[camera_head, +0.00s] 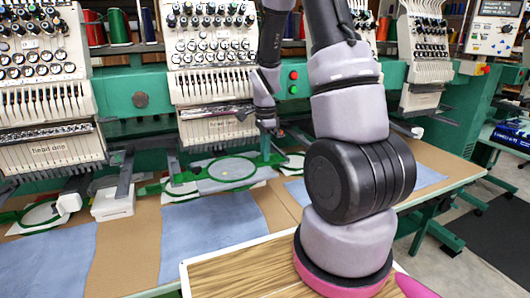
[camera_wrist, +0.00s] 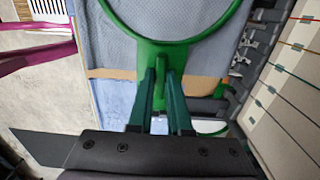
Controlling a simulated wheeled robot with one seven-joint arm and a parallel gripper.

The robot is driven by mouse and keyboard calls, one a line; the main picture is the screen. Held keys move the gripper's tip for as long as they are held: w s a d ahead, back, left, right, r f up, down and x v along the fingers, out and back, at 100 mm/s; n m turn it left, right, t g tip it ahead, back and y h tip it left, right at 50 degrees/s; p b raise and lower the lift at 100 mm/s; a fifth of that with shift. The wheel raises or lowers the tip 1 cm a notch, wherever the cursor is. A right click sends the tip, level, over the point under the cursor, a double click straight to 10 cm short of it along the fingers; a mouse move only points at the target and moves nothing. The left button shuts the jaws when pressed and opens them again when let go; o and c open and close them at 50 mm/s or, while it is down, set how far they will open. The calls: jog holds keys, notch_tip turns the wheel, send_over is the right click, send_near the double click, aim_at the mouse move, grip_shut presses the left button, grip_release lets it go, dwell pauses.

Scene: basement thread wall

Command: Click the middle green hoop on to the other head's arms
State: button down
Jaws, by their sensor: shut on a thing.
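The middle green hoop (camera_head: 192,187) is a flat ring with grey-blue cloth in it, under the middle machine head (camera_head: 215,130). In the wrist view the green hoop (camera_wrist: 158,50) fills the top, and its green tab runs down between my fingers. My gripper (camera_wrist: 162,85) is shut on that tab with its two dark green fingers.
Another green hoop (camera_head: 40,214) lies under the left head (camera_head: 48,150), beside a white block (camera_head: 113,203). Blue cloths (camera_head: 205,232) hang over the brown table. A wooden board (camera_head: 235,272) is in front. A third head (camera_head: 424,55) stands at right.

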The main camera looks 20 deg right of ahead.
jog(key=shift+w+d+f, duration=0.1)
jog(key=shift+f, duration=0.05)
dwell(0.5)
jog(key=c, duration=0.8)
grip_release()
jog(key=shift+o, duration=0.2)
jog(key=s+a+r+n+t+y, duration=0.1)
jog(key=s+a+r+n+t, duration=0.15)
jog(key=r, duration=0.85)
jog(key=s+a+r+n+t, duration=0.1)
jog(key=s+r+n, duration=0.25)
jog(key=r, duration=0.85)
jog(key=s+a+r+n+t, duration=0.1)
jog(key=s+r+n+t, duration=0.1)
jog(key=s, duration=0.4)
jog(key=s+a+r+n+t+y, duration=0.1)
jog(key=s+a+r+n, duration=0.1)
jog(key=s+r+n, duration=0.3)
jog(key=shift+s+n+t, duration=0.35)
jog(key=shift+s+n, duration=0.15)
